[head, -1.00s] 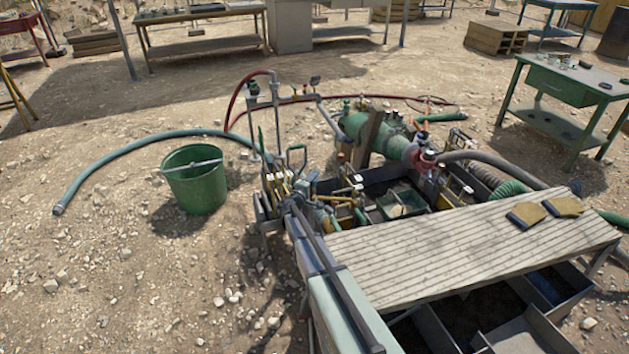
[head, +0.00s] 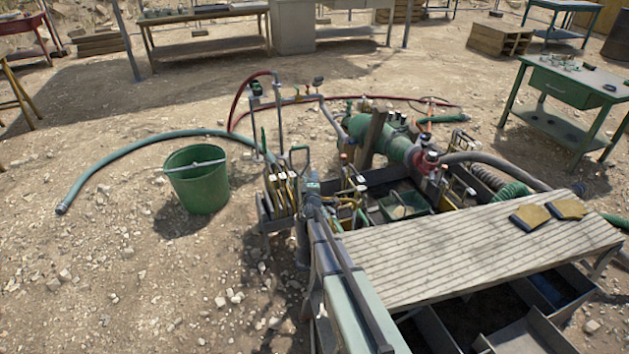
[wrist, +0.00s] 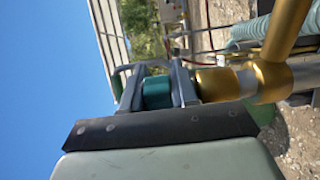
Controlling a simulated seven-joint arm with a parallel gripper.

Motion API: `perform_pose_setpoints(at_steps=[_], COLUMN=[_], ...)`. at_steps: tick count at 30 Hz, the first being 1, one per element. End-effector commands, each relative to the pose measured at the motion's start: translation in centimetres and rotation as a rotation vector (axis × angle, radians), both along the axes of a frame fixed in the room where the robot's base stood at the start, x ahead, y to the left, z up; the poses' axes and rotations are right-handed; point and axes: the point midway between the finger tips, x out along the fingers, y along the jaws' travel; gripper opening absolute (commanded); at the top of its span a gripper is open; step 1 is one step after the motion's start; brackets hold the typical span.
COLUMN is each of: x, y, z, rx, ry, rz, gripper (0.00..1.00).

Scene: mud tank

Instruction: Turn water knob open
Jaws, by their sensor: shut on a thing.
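The water knob (wrist: 157,92) is a teal cylinder in the wrist view, at the end of a brass valve fitting (wrist: 222,84) on a grey metal pipe. My gripper (wrist: 158,90) is shut on the knob, with one grey finger on each side of it. In the head view my gripper (head: 312,196) is among the pipes and valves at the left end of the slatted bench. The knob is too small and cluttered there to make out clearly.
A green bucket (head: 197,182) stands on gravel to the left, with a teal hose (head: 130,146) behind it. The slatted bench (head: 470,252) holds yellow-and-dark gloves (head: 532,215). Yellow-handled levers (head: 283,190) crowd close to my gripper. Open gravel lies at the lower left.

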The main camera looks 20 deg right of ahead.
Motion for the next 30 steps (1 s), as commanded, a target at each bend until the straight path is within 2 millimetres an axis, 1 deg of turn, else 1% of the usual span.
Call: perform_pose_setpoints(at_steps=[16,17,18,23,30], x=[0.1,0.1,0.1,0.08,0.03], y=[0.11,0.11,0.11,0.08,0.05], z=[-0.04,-0.04,-0.04,-0.01,0.01], rx=[0.0,0.0,0.0,0.0,0.0], ry=[0.0,0.0,0.0,0.0,-0.001], rz=[0.015,0.015,0.015,0.014,0.013], gripper=[0.0,0.29,0.33,0.48,0.49])
